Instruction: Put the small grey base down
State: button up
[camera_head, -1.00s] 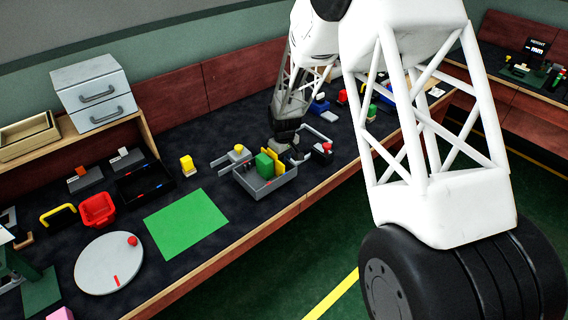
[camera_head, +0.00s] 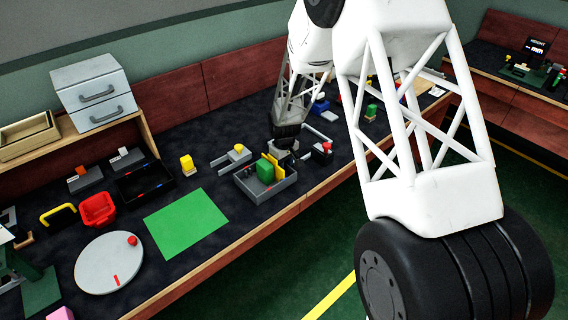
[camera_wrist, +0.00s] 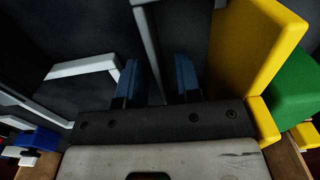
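My gripper (camera_head: 285,145) is at the back right edge of a grey tray (camera_head: 267,190). In the wrist view its two blue fingers (camera_wrist: 157,85) stand apart, with no held object visible between them. A grey wall edge (camera_wrist: 147,45), seemingly the tray's, shows between and beyond the fingers. A yellow plate (camera_wrist: 250,45) and a green block (camera_wrist: 296,88) stand to the right of the fingers; the green block (camera_head: 265,171) also shows inside the tray in the head view. I cannot pick out the small grey base with certainty; the area under the gripper is partly hidden.
A grey fixture with a yellow knob (camera_head: 238,149) stands left of the tray. A pale bracket (camera_wrist: 85,68) is left of the fingers. A green mat (camera_head: 186,222), a black bin (camera_head: 146,184) and a round grey disc (camera_head: 108,265) lie farther left. The mat is bare.

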jog(key=shift+r, duration=0.15)
notch_tip(320, 180, up, 12)
dwell(0.9)
dwell(0.6)
jog(key=shift+d+r, duration=0.1)
